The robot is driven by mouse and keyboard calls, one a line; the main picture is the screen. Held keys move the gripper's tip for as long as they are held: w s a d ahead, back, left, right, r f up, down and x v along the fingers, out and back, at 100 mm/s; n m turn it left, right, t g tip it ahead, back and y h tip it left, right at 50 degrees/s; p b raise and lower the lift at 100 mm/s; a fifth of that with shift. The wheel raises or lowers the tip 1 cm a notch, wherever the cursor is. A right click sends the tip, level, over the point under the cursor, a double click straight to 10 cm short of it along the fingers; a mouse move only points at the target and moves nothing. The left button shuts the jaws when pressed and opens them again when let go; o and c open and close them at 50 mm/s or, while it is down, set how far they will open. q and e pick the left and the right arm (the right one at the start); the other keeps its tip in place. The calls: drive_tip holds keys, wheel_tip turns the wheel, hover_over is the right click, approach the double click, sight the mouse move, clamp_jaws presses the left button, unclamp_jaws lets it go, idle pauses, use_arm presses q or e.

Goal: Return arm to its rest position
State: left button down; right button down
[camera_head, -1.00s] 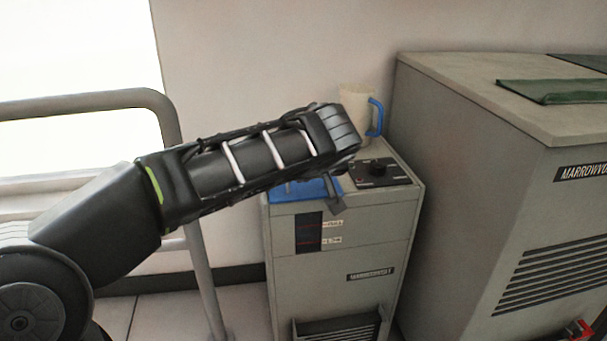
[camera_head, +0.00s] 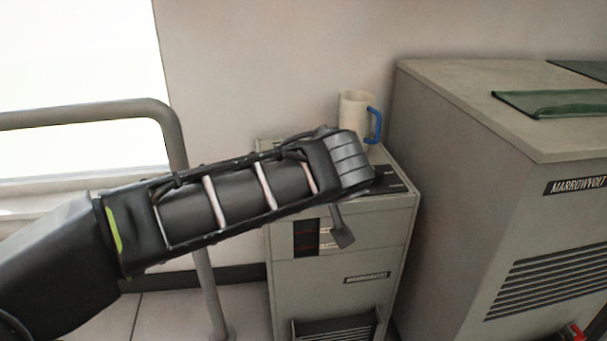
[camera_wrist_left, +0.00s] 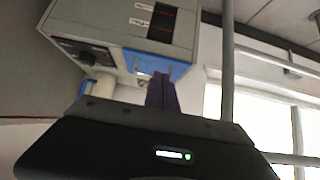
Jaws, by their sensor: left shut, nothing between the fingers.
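My left arm comes in from the left in the head view and reaches across the front of a small grey cabinet (camera_head: 340,270). My left gripper (camera_head: 342,232) hangs below the arm's end, mostly hidden behind it. One dark finger shows in front of the cabinet's upper face. In the left wrist view the gripper (camera_wrist_left: 165,92) looks like one narrow dark shape, shut and empty, with the cabinet (camera_wrist_left: 105,20) behind it. My right gripper is in neither view.
A cream mug (camera_head: 353,115) with a blue handle stands on the cabinet top, close behind my arm. A blue surface (camera_wrist_left: 150,64) shows on the cabinet in the wrist view. A large grey unit (camera_head: 500,190) stands right. A metal rail (camera_head: 90,112) stands left.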

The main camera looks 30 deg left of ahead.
use_arm(q)
drive_tip(key=shift+s+d+f, duration=0.1)
drive_tip(key=shift+s+d, duration=0.5)
drive_tip(key=shift+s, duration=0.15)
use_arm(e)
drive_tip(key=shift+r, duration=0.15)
use_arm(q)
drive_tip(key=shift+w, duration=0.1)
